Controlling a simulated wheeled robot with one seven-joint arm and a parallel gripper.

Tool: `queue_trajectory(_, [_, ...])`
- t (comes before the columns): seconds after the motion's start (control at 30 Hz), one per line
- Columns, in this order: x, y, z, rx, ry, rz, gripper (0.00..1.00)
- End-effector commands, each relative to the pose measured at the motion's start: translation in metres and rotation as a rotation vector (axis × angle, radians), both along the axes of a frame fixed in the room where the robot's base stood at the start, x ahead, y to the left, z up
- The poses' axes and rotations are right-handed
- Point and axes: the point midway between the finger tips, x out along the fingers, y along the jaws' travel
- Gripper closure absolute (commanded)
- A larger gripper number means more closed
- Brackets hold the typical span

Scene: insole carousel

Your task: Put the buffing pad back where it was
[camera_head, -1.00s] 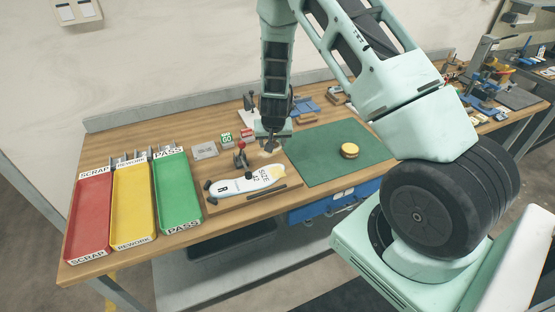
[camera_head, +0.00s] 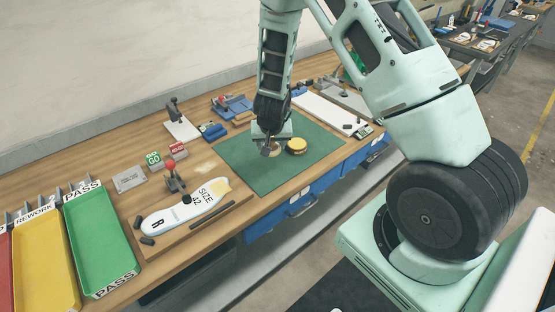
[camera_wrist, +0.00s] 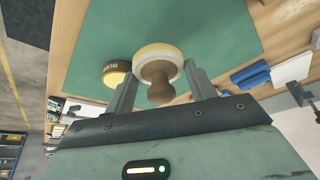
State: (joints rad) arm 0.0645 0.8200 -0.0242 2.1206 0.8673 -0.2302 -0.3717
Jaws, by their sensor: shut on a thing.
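The buffing pad is a round pale disc with a yellowish band and a brown wooden knob (camera_wrist: 158,76). My gripper (camera_head: 268,148) is shut on it over the green mat (camera_head: 245,175). In the wrist view the two fingers (camera_wrist: 162,90) stand on either side of the pad. In the head view the gripper hides most of the pad. I cannot tell whether the pad touches the mat. A round yellow-topped tin (camera_head: 297,145) with a dark lettered side sits on the mat just right of the gripper; it also shows in the wrist view (camera_wrist: 116,73).
A white insole (camera_head: 187,208) marked SIZE 42 lies on a wooden fixture with a red-knobbed clamp (camera_head: 172,172) left of the mat. Green PASS (camera_head: 100,240) and yellow REWORK (camera_head: 45,270) trays stand farther left. A white board (camera_head: 325,112) lies behind the mat. The mat's front part is clear.

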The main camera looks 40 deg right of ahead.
Motion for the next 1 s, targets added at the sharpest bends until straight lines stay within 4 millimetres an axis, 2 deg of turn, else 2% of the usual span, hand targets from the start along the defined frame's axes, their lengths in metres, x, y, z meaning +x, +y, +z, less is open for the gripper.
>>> queue_trajectory(0.03, [0.0,-0.001,-0.008,0.003,0.002,-0.003,0.63])
queue_trajectory(0.23, [0.0,0.0,-0.024,0.001,0.001,0.0,0.63])
queue_trajectory(0.5, [0.0,0.0,-0.057,0.001,-0.001,-0.001,0.63])
queue_trajectory(0.93, [0.001,0.0,-0.065,0.0,-0.002,0.0,0.63])
queue_trajectory(0.97, [0.001,0.0,-0.065,0.0,-0.002,0.0,0.42])
queue_trajectory(1.0, [0.001,0.0,-0.064,0.0,-0.002,0.0,0.31])
